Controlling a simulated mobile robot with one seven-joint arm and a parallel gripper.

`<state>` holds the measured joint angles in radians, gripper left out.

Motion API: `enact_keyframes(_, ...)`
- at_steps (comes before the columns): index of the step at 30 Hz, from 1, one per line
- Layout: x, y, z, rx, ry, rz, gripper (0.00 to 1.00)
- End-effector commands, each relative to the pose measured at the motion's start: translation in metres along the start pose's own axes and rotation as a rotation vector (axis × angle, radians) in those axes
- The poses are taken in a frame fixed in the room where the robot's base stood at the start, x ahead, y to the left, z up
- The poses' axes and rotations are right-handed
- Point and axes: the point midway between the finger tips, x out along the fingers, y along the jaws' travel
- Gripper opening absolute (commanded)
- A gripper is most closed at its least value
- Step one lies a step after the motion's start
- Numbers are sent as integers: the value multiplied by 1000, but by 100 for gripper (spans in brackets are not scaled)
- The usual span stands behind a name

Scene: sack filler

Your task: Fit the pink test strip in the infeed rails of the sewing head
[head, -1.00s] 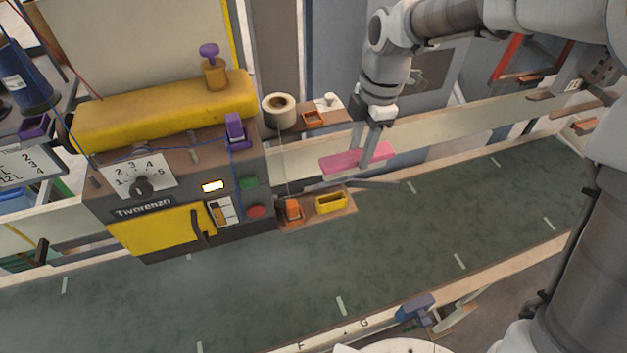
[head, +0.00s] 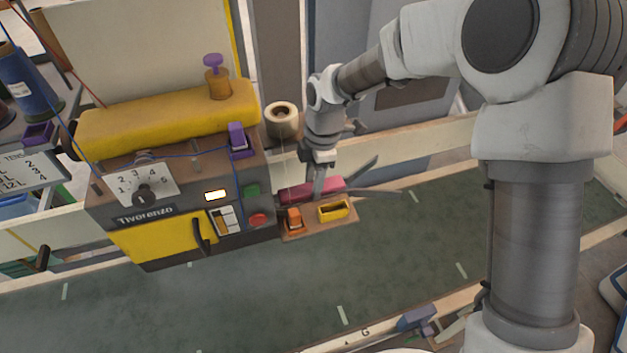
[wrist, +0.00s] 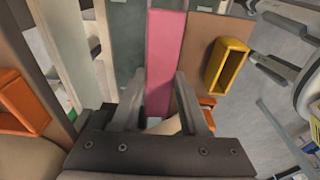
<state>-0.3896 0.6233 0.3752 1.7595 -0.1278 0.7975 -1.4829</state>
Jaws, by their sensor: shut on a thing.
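My gripper (head: 319,190) is shut on the pink test strip (head: 297,193) and holds it level beside the right side of the sewing head (head: 165,200), a grey and yellow machine. In the wrist view my gripper (wrist: 158,88) has the pink strip (wrist: 168,50) between its fingers, running lengthwise away from me. Dark flared rails (head: 380,193) stick out to the right near the strip, at about the same place in the picture. The strip's far end is close to the machine. I cannot tell whether it is between the rails.
A brown shelf with an orange clip (head: 294,219) and a yellow tray (head: 333,209) is just in front of the strip. A thread cone (head: 282,120) stands behind. The green conveyor belt (head: 270,290) below is clear.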

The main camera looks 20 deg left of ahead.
Motion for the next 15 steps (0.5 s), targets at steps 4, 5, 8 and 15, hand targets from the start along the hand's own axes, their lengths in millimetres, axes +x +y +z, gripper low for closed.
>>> enact_keyframes(4,0,0,0,0,0,1,0)
enact_keyframes(5,0,0,0,0,0,1,0)
enact_keyframes(8,4,0,1,1,0,0,0)
enact_keyframes(15,3,0,1,1,0,1,74)
